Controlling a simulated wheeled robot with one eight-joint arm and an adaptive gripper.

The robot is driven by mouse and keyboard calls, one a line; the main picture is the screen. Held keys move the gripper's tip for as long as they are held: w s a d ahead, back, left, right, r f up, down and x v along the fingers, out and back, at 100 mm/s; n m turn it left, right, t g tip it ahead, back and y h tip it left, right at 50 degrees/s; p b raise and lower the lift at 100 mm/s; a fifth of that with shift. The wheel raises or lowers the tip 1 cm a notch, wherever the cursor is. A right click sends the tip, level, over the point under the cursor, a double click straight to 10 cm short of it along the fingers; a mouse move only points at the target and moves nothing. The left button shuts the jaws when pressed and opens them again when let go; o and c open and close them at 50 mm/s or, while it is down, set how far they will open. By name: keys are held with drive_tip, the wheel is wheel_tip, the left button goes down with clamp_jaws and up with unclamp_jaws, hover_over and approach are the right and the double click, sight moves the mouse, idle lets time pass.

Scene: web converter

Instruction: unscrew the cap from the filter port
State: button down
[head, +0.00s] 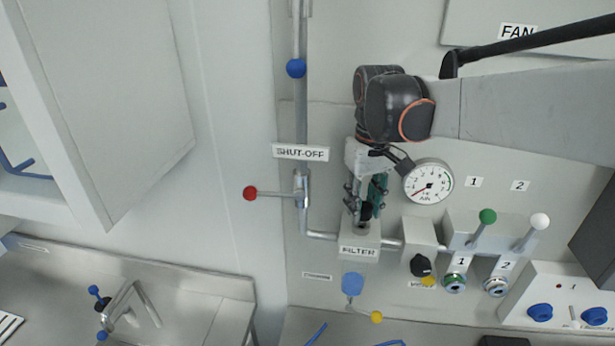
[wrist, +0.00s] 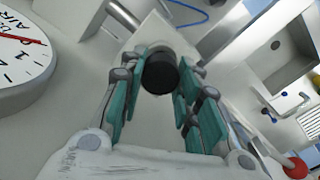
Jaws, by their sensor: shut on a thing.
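The filter block (head: 346,244) is a light grey box labelled FILTER on the wall panel, with a blue bowl (head: 352,284) below it. My gripper (head: 362,207) points down at the top of the block. In the wrist view, the black round cap (wrist: 160,76) sits between the teal finger pads, with the pale block (wrist: 152,34) behind it. My gripper is shut on the cap. The fingers partly hide the cap in the head view. I cannot tell how far the cap is turned on the port or whether it is clear of it.
A pressure gauge (head: 428,182) is close to the right of my gripper. The red shut-off handle (head: 250,193) and its pipe are to the left. Green (head: 487,216) and white (head: 539,221) levers stand at the right. A sink counter (head: 190,312) is at lower left.

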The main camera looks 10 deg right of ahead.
drive_tip(key=shift+s+a+r+p, duration=0.1)
drive_tip(key=shift+r+p, duration=0.75)
drive_tip(key=shift+r, duration=0.5)
drive_tip(key=shift+s+a+r+p, duration=0.1)
drive_tip(key=shift+r+p, duration=0.7)
drive_tip(key=shift+r, duration=0.5)
drive_tip(key=shift+f, duration=0.15)
